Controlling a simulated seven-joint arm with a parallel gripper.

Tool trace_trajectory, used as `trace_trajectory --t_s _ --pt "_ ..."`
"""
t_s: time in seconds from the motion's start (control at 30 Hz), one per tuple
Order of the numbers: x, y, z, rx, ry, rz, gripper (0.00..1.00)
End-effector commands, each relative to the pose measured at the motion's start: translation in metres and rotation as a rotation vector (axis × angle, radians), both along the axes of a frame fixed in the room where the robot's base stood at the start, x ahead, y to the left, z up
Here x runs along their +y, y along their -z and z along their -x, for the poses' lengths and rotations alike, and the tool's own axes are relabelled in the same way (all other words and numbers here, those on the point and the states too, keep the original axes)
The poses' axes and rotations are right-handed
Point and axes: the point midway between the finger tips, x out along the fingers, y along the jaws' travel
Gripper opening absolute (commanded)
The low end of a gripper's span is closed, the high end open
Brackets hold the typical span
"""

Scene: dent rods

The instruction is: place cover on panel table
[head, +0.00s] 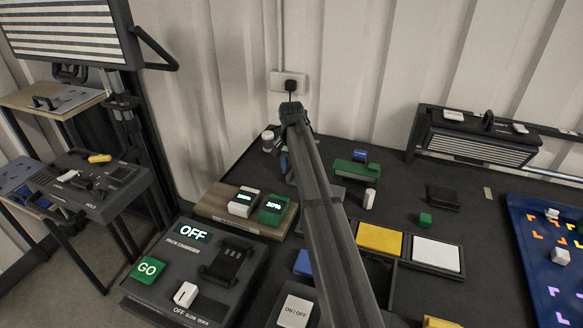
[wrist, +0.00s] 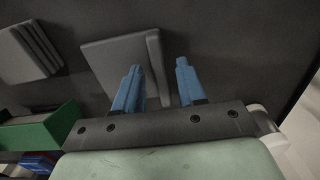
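A flat grey plate with a raised edge, which looks like the cover (wrist: 112,62), lies on the dark table in the wrist view. My gripper (wrist: 158,75) has two blue fingers, set apart and open. The raised edge shows between them, the left finger overlapping the plate; I cannot tell whether they touch. In the head view my gripper (head: 285,162) is near the back left of the dark table, mostly hidden behind my arm. The cover cannot be made out there. I cannot tell which surface is the panel table; a dark panelled stand (head: 120,200) is at far left.
A green block (wrist: 40,130) and stacked grey plates (wrist: 28,52) are left of my gripper in the wrist view. The dark tabletop (head: 400,190) holds a yellow tile (head: 380,238), a white tile (head: 436,253) and a blue board (head: 535,255).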

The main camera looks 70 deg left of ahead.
Motion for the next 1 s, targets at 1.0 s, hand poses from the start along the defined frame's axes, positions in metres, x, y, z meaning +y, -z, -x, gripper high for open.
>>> trace_trajectory --t_s 1.0 --pt "0.001 -0.113 0.0 0.0 0.0 0.0 0.4"
